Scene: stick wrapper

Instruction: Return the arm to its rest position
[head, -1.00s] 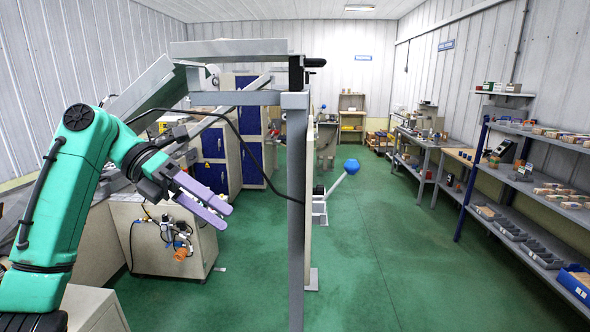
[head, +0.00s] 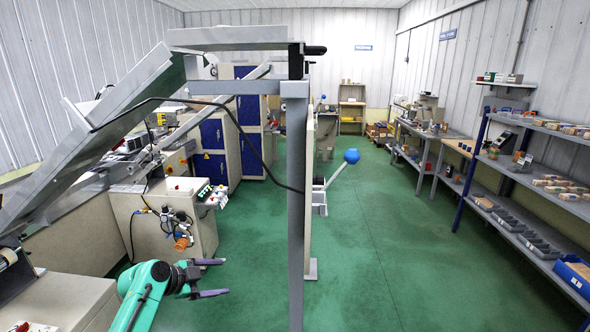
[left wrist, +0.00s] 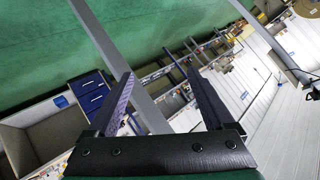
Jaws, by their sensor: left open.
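My left arm is teal and comes in at the bottom left of the head view. My left gripper (head: 218,277) is low over the green floor, in front of the beige machine cabinet. Its two purple-grey fingers are apart and empty, pointing right. In the left wrist view the fingers of my left gripper (left wrist: 158,100) stand spread with nothing between them. My right arm and gripper are not in view.
A grey metal post (head: 296,200) stands just right of the left gripper. A beige cabinet (head: 140,228) with controls stands behind it. Shelving (head: 530,215) lines the right wall. The green floor (head: 390,250) between post and shelves is clear.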

